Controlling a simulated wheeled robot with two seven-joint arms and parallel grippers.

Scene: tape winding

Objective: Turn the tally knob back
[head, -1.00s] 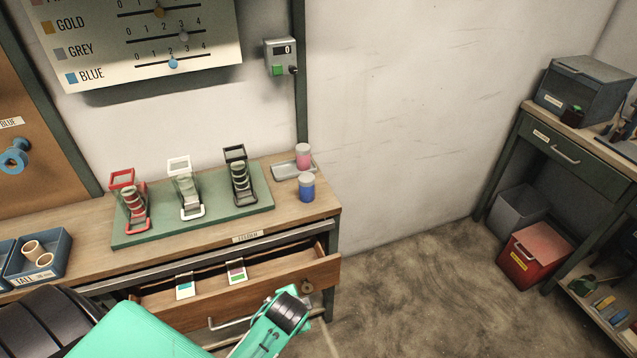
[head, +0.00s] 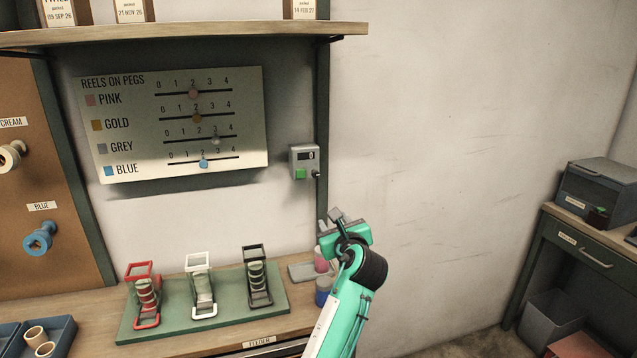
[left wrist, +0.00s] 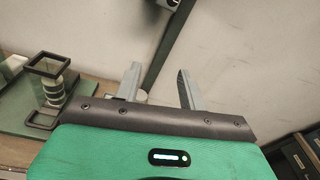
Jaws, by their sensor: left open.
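The tally board (head: 245,100) hangs on the back wall with four coloured slider knobs. The pink knob (head: 194,92), gold knob (head: 197,118) and blue knob (head: 204,164) sit at 2; the grey knob (head: 216,140) sits at 3. A grey counter box (head: 304,155) right of the board reads 0, with a green button and a small dark knob (head: 316,174) at its lower right. My left gripper (head: 335,216) is raised below and right of that box, apart from it. Its fingers are spread and empty in the left wrist view (left wrist: 160,85). My right gripper is out of view.
A shelf (head: 200,35) runs above the board. On the bench below, a green base (head: 225,308) carries red, white and black holders. A pink jar (head: 321,260) and a blue jar (head: 323,290) stand behind my left arm. The wall to the right is bare.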

